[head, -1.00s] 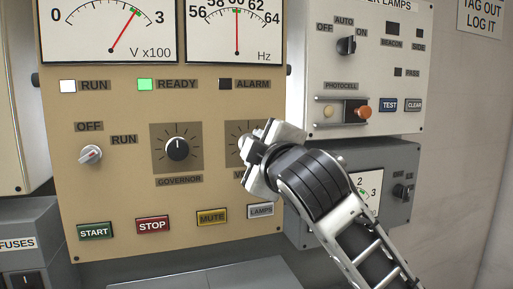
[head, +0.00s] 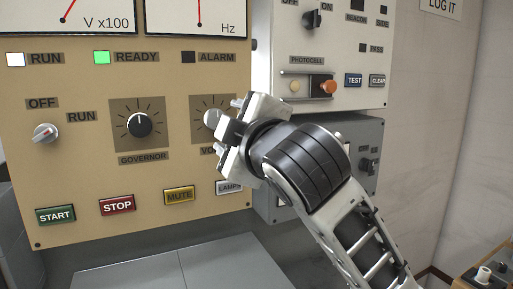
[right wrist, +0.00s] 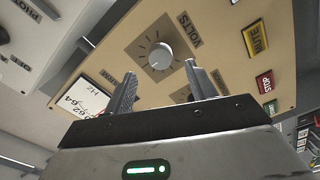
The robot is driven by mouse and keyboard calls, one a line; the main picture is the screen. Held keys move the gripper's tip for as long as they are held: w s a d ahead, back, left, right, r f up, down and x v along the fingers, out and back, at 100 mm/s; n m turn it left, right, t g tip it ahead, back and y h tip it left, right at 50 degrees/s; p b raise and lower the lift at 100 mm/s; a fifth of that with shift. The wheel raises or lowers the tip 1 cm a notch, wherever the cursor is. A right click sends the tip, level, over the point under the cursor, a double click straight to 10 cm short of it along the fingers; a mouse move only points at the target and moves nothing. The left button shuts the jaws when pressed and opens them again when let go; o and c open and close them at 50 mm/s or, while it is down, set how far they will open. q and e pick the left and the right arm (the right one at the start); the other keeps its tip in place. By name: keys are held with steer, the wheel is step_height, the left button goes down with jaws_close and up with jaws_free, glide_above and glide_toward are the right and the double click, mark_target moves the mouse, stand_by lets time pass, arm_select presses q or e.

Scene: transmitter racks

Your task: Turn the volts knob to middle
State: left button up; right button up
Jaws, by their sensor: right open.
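Contact is not visible. My left gripper is not in view.
The black governor knob (head: 139,124) is left of the volts dial. Start (head: 55,214), stop (head: 117,205), mute (head: 179,196) and lamps (head: 229,187) buttons line the panel's lower part. A white lamps panel (head: 350,60) with a grey box below stands at right.

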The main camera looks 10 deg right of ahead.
steer(key=b+v, duration=0.1)
steer(key=v, duration=0.9)
steer(key=shift+s, duration=0.25)
steer(key=shift+d, duration=0.1)
steer(key=d+f+m+g+h, duration=0.1)
steer(key=d+f+m+g, duration=0.15)
steer(key=f, duration=0.65)
steer(key=d+f+m+g+h, duration=0.1)
steer(key=d+f+m+g, duration=0.15)
steer(key=f, duration=0.65)
steer(key=d+f+m+g+h, duration=0.15)
steer(key=f+m, duration=0.25)
steer(key=f, duration=0.5)
steer(key=s+d+f+m+g+h, duration=0.1)
steer(key=s+d+f+m+g, duration=0.25)
steer(key=s+f, duration=0.6)
steer(key=s+d+f+m+g+h, duration=0.15)
steer(key=s+d+f+g, duration=0.3)
steer(key=s+f, duration=0.5)
steer(key=w+a+f+t+y, duration=0.3)
steer(key=w+a+f+t, duration=0.1)
steer(key=w+f+t, duration=0.3)
steer(key=shift+a+f, duration=0.4)
steer(key=shift+f, duration=0.85)
steer(key=shift+t, duration=0.25)
